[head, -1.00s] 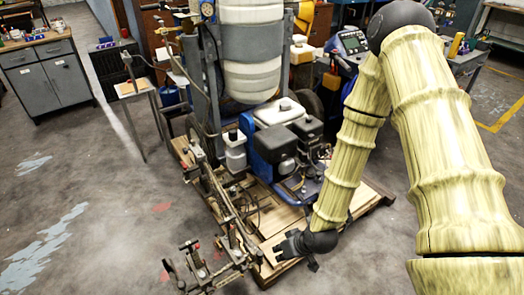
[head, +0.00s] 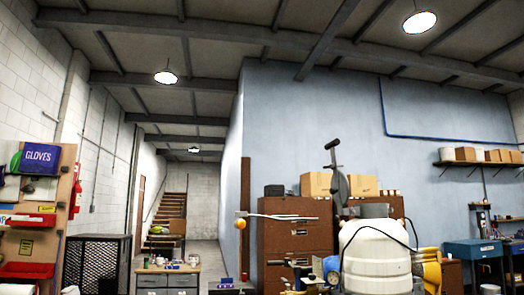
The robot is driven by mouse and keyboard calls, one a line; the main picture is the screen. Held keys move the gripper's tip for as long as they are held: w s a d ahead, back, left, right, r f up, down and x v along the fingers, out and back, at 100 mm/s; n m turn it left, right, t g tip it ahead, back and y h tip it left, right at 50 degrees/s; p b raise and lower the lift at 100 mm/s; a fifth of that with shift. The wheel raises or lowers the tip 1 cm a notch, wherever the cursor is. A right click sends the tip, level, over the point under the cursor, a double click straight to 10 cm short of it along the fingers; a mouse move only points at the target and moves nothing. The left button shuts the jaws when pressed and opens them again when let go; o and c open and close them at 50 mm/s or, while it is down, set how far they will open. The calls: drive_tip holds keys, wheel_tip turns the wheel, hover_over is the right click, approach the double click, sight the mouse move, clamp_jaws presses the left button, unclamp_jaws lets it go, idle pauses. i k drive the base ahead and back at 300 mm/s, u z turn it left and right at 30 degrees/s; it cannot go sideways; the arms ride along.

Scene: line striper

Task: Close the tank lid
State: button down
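The white tank (head: 376,262) of the line striper stands at the lower right of the head view, its lower part cut off by the frame's bottom edge. A grey round neck (head: 375,210) sits on its top. A dark grey rounded piece (head: 340,188) stands upright at the left of the neck and looks like the raised lid, though I cannot be sure. A dark T-shaped part (head: 332,152) rises above it. A black hose or cable curves over the tank's top. My gripper is not in view.
Behind the tank are brown cabinets (head: 295,243) with cardboard boxes (head: 317,184) on top. A yellow part (head: 431,268) is close at the tank's right. A small workbench (head: 167,279) and a black mesh cage (head: 97,263) stand at the left. A blue wall (head: 320,120) closes the back.

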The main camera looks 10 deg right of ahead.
sight(340, 189)
drive_tip(key=u, duration=1.2)
drive_tip(key=i, duration=2.45)
drive_tip(key=z, duration=3.1)
